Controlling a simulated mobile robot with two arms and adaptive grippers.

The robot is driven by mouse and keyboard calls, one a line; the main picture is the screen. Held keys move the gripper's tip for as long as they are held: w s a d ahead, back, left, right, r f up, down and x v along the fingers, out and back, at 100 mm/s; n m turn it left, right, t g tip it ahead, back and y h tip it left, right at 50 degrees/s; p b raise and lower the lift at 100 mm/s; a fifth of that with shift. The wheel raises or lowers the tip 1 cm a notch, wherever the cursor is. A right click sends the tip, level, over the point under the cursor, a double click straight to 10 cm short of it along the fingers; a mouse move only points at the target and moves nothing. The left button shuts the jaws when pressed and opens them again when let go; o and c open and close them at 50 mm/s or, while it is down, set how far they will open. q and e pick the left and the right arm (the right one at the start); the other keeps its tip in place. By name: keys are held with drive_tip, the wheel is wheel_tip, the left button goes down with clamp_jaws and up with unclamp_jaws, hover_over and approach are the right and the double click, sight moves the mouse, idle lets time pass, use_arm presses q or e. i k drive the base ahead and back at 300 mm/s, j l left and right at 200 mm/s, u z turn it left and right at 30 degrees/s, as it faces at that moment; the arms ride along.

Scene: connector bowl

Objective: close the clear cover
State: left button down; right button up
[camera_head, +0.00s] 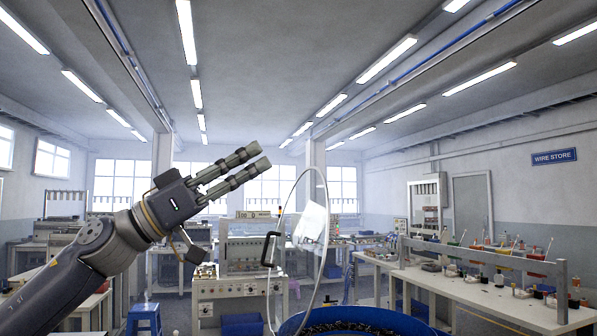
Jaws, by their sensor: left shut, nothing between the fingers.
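The clear cover (299,250) is a round transparent disc with a thin rim. It stands open, near upright, above the left side of a blue bowl (292,324). A black handle (268,250) sits on its left side and a pale patch shows on its face. The bowl, at the bottom edge, holds many small dark pieces; its lower part is cut off. My left gripper (256,159) is shut and empty, up and to the left of the cover, with its fingers pointing up and right. It appears apart from the cover. My right gripper is out of view.
A long bench (482,299) with a grey rail and coloured bottles stands at the right. A white cabinet-like machine (240,290) stands behind the cover, with a blue stool (144,318) at lower left. The air above the bowl, right of the cover, looks clear.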

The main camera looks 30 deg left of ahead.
sight(270, 265)
drive_tip(key=i+j, duration=1.1)
drive_tip(key=j, duration=0.15)
